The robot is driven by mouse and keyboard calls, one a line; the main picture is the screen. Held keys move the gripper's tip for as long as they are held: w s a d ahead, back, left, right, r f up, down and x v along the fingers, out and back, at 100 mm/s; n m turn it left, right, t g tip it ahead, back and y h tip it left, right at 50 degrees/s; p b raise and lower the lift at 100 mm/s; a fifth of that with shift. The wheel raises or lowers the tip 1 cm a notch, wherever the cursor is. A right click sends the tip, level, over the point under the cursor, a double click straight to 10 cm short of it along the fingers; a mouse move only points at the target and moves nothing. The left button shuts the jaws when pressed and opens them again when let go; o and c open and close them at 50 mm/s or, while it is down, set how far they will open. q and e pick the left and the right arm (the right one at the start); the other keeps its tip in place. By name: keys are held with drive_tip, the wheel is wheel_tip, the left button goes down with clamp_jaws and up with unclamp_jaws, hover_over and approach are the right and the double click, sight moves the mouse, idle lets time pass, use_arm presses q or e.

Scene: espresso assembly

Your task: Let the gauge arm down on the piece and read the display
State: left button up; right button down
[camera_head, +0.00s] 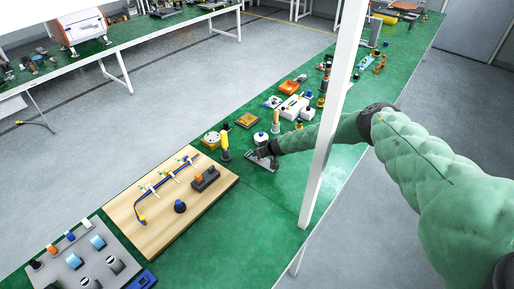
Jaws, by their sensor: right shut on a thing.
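My right gripper (260,157) is low over the green bench, at the end of my green arm from the right. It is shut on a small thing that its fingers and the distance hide. A white round piece with a blue top (261,138) stands just behind it. An upright yellow-handled tool on a dark base (225,143) stands to its left. I cannot make out the gauge arm, the piece under it or any display reading at this size. My left gripper is out of view.
A wooden board (222,187) with a blue tube and a dark block lies left of the gripper. A grey panel (75,262) is at the lower left. A white post (327,130) rises in front of my arm. Several small parts crowd the bench behind. Green bench right of the board is clear.

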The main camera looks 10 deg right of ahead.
drive_tip(key=shift+w+d, duration=0.1)
drive_tip(key=shift+d, duration=0.15)
drive_tip(key=c, duration=1.6)
unclamp_jaws()
drive_tip(key=o, duration=0.3)
drive_tip(key=shift+o, duration=0.5)
drive_tip(key=shift+f, duration=0.1)
